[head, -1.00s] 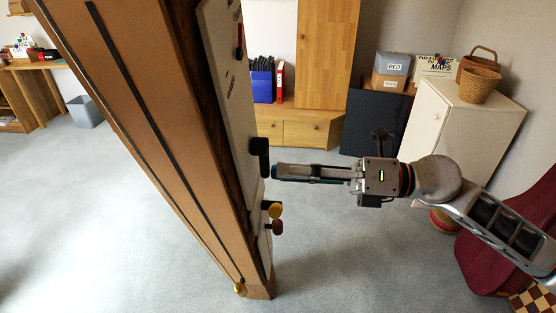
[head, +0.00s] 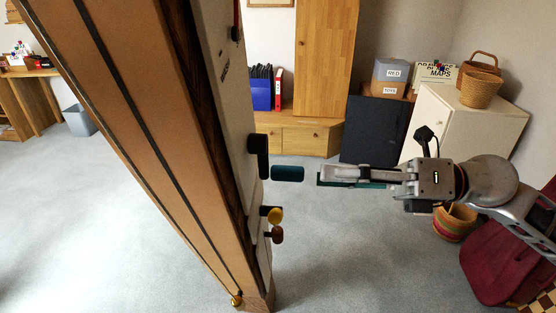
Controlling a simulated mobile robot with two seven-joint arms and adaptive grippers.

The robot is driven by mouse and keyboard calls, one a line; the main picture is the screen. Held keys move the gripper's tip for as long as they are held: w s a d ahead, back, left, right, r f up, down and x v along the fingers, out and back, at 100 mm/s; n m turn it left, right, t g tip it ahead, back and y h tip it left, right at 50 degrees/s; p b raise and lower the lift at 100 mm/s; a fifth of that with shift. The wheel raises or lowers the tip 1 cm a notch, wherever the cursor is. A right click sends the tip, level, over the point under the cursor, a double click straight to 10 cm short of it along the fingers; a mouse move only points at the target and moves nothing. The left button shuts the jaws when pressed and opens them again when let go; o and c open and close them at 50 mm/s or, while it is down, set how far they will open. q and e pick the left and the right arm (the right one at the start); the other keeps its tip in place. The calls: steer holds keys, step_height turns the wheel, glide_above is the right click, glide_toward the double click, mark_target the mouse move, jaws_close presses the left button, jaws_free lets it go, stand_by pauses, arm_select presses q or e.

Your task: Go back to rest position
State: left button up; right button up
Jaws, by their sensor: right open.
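A large timber post (head: 140,120) with dark stripes crosses the left half of the head view at a slant. A pale panel (head: 237,110) on its right side carries a black bracket (head: 258,150) with a teal handle (head: 287,173) sticking out to the right. Yellow (head: 275,215) and red (head: 277,235) knobs sit below the handle. My right gripper (head: 322,178) is open and empty, pointing left at the handle, with a gap between its tips and the handle's end. My left gripper is not in view.
A white cabinet (head: 470,125) with baskets and a dark board (head: 378,130) stand behind my right arm. A patterned pot (head: 455,222) and a maroon chair (head: 500,265) are at the lower right. Grey carpet (head: 350,250) is clear between the post and the chair.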

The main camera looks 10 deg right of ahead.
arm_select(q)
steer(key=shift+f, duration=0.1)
arm_select(e)
steer(key=w+d+f+m+t+h+p, duration=0.2)
steer(key=w+d+f+m+t+h, duration=0.3)
steer(key=f+m, duration=0.6)
steer(key=w+f+m+t+h+p, duration=0.1)
steer(key=f+m+t+h+p, duration=0.15)
steer(key=f+m+t, duration=0.8)
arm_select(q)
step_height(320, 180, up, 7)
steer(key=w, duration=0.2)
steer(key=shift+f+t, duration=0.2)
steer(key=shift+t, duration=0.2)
arm_select(e)
steer(key=s+a+f+m+g+h, duration=0.1)
steer(key=s+f+m+g+h, duration=0.2)
steer(key=s+f+m+g, duration=0.2)
steer(key=s+f+m+g+h, duration=0.4)
steer(key=s+f+m, duration=0.7)
steer(key=f, duration=0.8)
steer(key=shift+s+a+g, duration=0.4)
steer(key=shift+s+g, duration=0.15)
steer(key=shift+s, duration=0.65)
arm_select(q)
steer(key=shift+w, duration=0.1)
